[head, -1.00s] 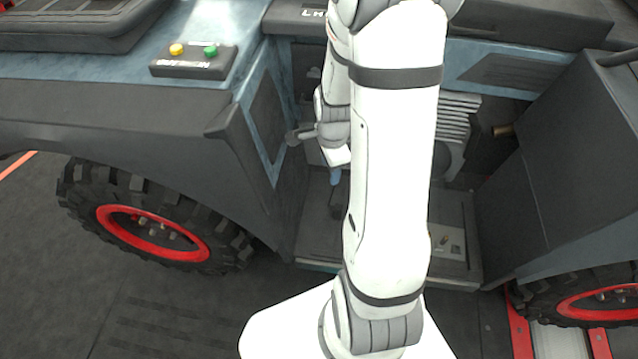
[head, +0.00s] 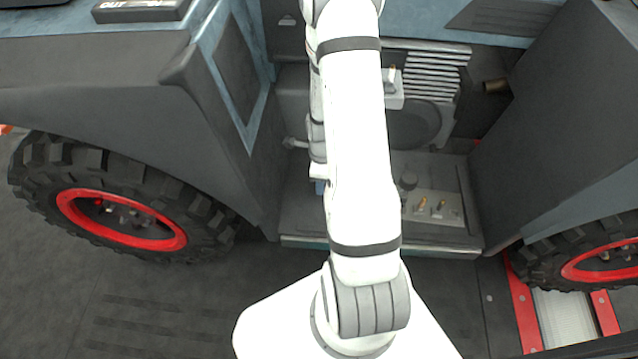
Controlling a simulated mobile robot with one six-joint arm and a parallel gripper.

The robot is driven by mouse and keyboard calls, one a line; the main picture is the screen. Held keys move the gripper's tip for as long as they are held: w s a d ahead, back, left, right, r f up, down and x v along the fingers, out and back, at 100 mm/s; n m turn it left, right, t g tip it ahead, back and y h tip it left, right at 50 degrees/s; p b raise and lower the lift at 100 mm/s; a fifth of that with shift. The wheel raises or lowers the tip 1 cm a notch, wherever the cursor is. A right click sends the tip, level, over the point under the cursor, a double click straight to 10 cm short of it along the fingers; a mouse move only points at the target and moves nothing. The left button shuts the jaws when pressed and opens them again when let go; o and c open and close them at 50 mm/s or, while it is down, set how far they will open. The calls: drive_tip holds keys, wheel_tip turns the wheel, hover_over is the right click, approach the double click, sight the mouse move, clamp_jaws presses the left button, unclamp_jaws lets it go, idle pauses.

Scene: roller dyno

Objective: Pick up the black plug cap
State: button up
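A small dark round knob-like part (head: 408,181), which may be the black plug cap, stands on the grey panel (head: 450,225) at the floor of the machine's bay, just right of my arm. It is too small to be sure of. Two brass-coloured fittings (head: 421,203) stand in front of it on the same panel. My white arm runs up the middle of the picture and covers part of the bay. My gripper is hidden behind the arm; only a bit of blue and white shows at the arm's left side. I cannot see its fingers.
Dark side walls (head: 560,120) bound the bay left and right. A finned block (head: 432,70) and a large dark disc (head: 418,125) are at its back. A brass pipe end (head: 496,86) juts from the right. Big tyres with red rims (head: 120,220) stand either side.

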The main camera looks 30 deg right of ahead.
drive_tip(key=shift+f, duration=0.4)
drive_tip(key=shift+c, duration=0.6)
drive_tip(key=c, duration=0.9)
drive_tip(key=shift+r, duration=0.15)
drive_tip(key=shift+c, duration=0.2)
